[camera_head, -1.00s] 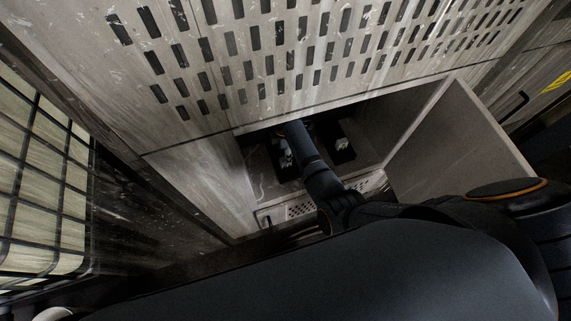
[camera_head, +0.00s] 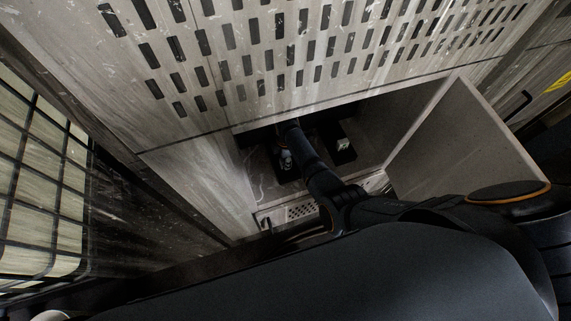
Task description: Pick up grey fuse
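One of my arms reaches from the lower right into an open compartment under a slotted metal panel. The end of this arm is inside the dark opening, and its gripper fingers cannot be made out. A small greyish object (camera_head: 286,160) stands on a dark base just left of the arm and may be the grey fuse. Another small pale object (camera_head: 343,144) sits on a dark base to the right of the arm. My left gripper is not in view.
The slotted panel (camera_head: 244,68) overhangs the compartment. An open door (camera_head: 455,145) stands to the right of it. A perforated lip (camera_head: 301,211) runs along its front edge. A caged pale container (camera_head: 35,190) stands at the left.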

